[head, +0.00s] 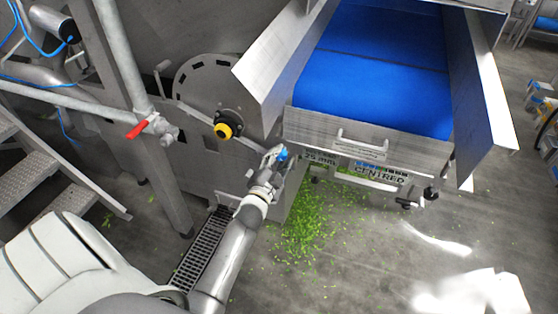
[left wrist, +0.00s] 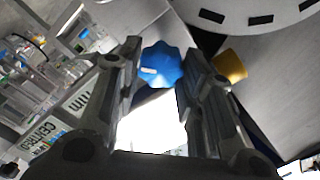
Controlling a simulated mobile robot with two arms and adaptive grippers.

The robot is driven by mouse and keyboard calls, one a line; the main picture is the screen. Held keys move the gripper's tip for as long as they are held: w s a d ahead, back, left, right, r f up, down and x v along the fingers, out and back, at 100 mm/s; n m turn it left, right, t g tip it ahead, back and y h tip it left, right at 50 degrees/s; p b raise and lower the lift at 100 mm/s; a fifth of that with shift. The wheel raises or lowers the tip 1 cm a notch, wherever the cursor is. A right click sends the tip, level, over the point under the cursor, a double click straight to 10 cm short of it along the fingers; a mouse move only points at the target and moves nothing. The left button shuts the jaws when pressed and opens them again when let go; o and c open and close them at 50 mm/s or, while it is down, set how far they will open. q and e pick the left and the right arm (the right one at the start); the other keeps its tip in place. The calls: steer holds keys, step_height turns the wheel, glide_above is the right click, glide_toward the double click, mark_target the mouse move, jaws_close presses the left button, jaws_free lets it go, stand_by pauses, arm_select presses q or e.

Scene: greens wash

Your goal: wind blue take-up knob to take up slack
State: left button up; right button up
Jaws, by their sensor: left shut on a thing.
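The blue take-up knob (head: 282,153) sits on the side of the steel machine, just left of the conveyor's front end. In the left wrist view the knob (left wrist: 162,65) is a lobed blue disc between the finger ends. My left gripper (head: 272,158) reaches it from below left in the head view. In the left wrist view the two grey fingers (left wrist: 160,75) stand on either side of the knob, shut on it. The knob's far side is hidden. My right gripper is not in view.
A yellow knob (head: 223,130) on a black hub is up and left of my gripper. The blue conveyor belt (head: 375,75) lies between steel side guards. A red-handled valve (head: 138,129) is on a pipe at left. Green scraps (head: 310,222) litter the floor.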

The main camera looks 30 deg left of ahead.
arm_select(q)
steer(key=m, duration=0.2)
steer(key=m+b, duration=0.1)
steer(key=m, duration=0.1)
steer(key=shift+f+m, duration=0.2)
steer(key=shift+m, duration=0.2)
steer(key=m+b, duration=0.2)
steer(key=m, duration=0.3)
steer(key=shift+f, duration=0.1)
steer(key=m, duration=0.4)
steer(key=shift+b, duration=0.4)
steer(key=shift+f+m, duration=0.1)
steer(key=shift+m, duration=2)
steer(key=o, duration=1)
steer(key=shift+s, duration=0.15)
steer(key=v, duration=1.1)
steer(key=shift+s, duration=0.35)
